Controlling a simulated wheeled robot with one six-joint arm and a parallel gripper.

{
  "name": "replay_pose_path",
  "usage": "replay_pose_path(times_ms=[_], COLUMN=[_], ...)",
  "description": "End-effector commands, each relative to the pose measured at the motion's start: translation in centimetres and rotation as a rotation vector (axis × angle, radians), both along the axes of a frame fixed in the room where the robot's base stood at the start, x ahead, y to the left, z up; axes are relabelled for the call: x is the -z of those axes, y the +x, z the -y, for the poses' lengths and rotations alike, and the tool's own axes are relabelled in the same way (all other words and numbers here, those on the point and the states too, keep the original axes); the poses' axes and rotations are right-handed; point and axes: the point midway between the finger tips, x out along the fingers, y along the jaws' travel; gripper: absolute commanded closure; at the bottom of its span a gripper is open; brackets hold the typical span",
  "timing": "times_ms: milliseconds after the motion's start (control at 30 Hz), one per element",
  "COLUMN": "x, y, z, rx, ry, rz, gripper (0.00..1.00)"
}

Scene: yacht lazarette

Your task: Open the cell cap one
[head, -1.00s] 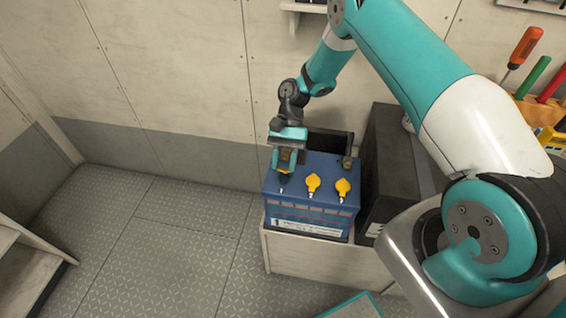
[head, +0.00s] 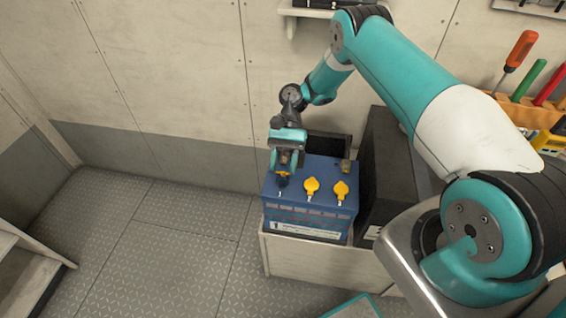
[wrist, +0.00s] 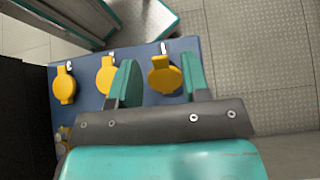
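A blue battery (head: 310,222) with a row of three yellow caps stands against the wall. My gripper (head: 283,180) is over the left cap in the head view, hiding most of it. In the wrist view, my gripper's two green fingers (wrist: 161,80) stand open on either side of this yellow cap (wrist: 163,76). A gap shows on the left; the right finger is very close, and contact cannot be told. The middle cap (head: 311,187) and right cap (head: 341,190) are uncovered. They also show in the wrist view as the middle cap (wrist: 106,75) and left cap (wrist: 64,86).
The battery sits in a pale low tray or box (head: 305,257). A black box (head: 385,170) stands close on its right. A tool rack (head: 530,112) with screwdrivers is at the far right. The patterned floor (head: 150,240) to the left is clear.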

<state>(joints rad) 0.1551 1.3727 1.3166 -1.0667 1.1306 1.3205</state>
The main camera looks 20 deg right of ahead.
Motion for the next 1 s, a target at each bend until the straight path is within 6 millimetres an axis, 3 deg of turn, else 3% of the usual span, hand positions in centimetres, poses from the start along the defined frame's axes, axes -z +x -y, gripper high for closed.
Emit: replay_pose_path(times_ms=[233, 367, 1000], x=[-0.3, -1.5, -17.4], y=[0.0, 0.0, 0.1], z=[-0.1, -0.1, 0.0], rx=[-0.005, -0.006, -0.004], ry=[0.004, 0.004, 0.004], rz=[0.001, 0.003, 0.004], gripper=[0.57, 0.57, 0.57])
